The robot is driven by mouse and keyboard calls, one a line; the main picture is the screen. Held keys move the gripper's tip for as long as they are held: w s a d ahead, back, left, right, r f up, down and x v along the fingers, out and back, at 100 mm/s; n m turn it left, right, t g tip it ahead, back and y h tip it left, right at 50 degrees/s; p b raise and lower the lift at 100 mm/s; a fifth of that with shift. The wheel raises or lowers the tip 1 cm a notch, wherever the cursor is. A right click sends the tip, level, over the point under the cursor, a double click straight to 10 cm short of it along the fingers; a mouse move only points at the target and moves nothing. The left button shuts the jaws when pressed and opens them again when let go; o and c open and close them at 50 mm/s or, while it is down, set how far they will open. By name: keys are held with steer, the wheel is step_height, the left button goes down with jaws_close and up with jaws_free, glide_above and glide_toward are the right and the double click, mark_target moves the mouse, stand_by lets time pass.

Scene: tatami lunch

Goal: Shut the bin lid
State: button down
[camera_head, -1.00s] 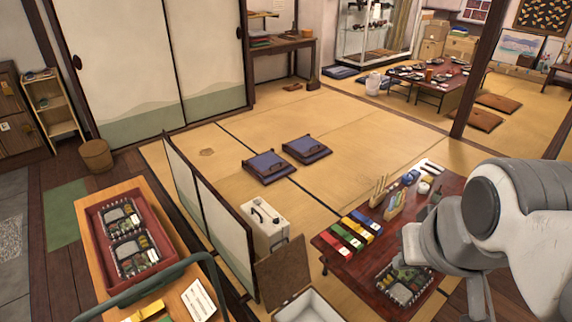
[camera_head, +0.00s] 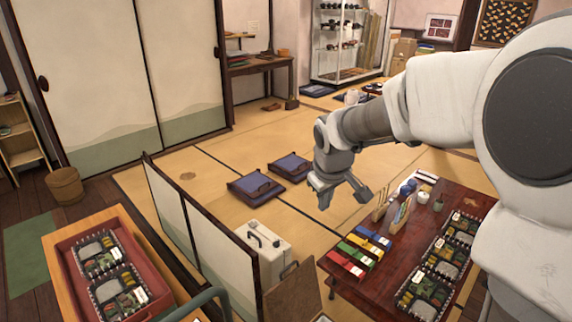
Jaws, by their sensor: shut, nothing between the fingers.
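A brown flat lid (camera_head: 293,292) stands raised at the bottom centre, tilted up at the bin's back edge. Only a sliver of the pale bin's rim (camera_head: 322,319) shows at the bottom edge of the picture; its inside is out of view. My gripper (camera_head: 342,193) is shut and empty. It hangs in the air above the tatami, up and to the right of the lid and apart from it.
A white case (camera_head: 263,247) and a low folding screen (camera_head: 200,231) stand left of the lid. A low red-brown table (camera_head: 383,285) with bento boxes and coloured packets stands to the right. A red tray (camera_head: 70,265) holds bento boxes at left.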

steer(key=w+a+f+n+y+b, duration=0.15)
steer(key=w+a+f+b, duration=0.5)
steer(key=f, duration=0.85)
steer(key=w+a+f+y+b, duration=0.1)
steer(key=w+f+y+b, duration=0.15)
steer(key=w+f, duration=0.95)
steer(key=w+a+f+n+y+b, duration=0.1)
steer(key=w+a+f+b, duration=0.3)
steer(key=f, duration=1.4)
steer(key=s+d, duration=0.1)
steer(key=s+d+b, duration=0.1)
steer(key=d, duration=0.1)
steer(key=shift+s+d+r, duration=0.1)
steer(key=shift+d+r, duration=0.15)
steer(key=shift+r, duration=0.15)
steer(key=shift+d, duration=0.1)
